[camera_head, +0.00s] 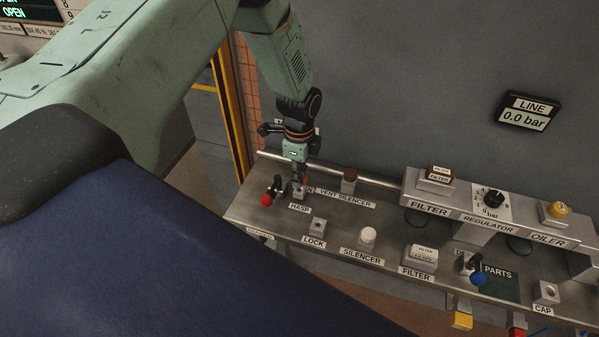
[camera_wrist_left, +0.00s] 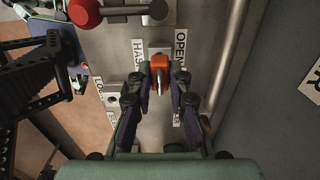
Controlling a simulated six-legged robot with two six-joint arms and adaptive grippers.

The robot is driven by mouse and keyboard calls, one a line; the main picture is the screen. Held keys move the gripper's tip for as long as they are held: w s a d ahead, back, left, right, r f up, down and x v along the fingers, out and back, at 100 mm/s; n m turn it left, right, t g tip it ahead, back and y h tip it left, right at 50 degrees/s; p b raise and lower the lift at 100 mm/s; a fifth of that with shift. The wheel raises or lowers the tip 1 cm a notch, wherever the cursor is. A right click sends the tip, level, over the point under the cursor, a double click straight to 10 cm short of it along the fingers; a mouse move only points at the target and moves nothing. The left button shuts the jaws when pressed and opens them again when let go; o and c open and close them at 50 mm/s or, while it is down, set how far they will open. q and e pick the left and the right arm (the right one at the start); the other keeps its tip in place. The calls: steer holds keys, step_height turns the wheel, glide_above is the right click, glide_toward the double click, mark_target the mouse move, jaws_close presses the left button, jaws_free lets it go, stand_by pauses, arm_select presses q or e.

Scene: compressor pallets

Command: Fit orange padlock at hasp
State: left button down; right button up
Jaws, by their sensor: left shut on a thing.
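My left gripper (camera_head: 299,182) reaches down to the left end of the bench, at the block by the HASP label (camera_head: 299,208). In the left wrist view its two fingers (camera_wrist_left: 160,80) are shut on the orange padlock (camera_wrist_left: 160,62). The padlock's pale shackle shows between the fingers. The padlock is in front of the grey hasp block (camera_wrist_left: 158,47), between the HASP and OPEN labels. The fingers partly hide both, and I cannot tell whether the shackle passes through the hasp. In the head view only a little orange shows beside the fingers. My right gripper is not in view.
A red-knobbed lever (camera_head: 266,199) stands left of the hasp. The LOCK block (camera_head: 317,227), white silencer (camera_head: 367,236) and brown vent silencer (camera_head: 349,175) are nearby. A rail (camera_head: 335,173) runs behind along the wall. Filter, regulator and oiler stations are at right.

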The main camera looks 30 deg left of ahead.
arm_select(q)
steer(key=shift+w+f, duration=0.1)
steer(key=shift+f, duration=0.35)
steer(key=shift+b, duration=0.3)
steer(key=shift+f, duration=0.25)
steer(key=shift+f+b, duration=0.7)
steer(key=shift+b, duration=0.15)
steer(key=c, duration=1.2)
jaws_free()
step_height(320, 180, up, 12)
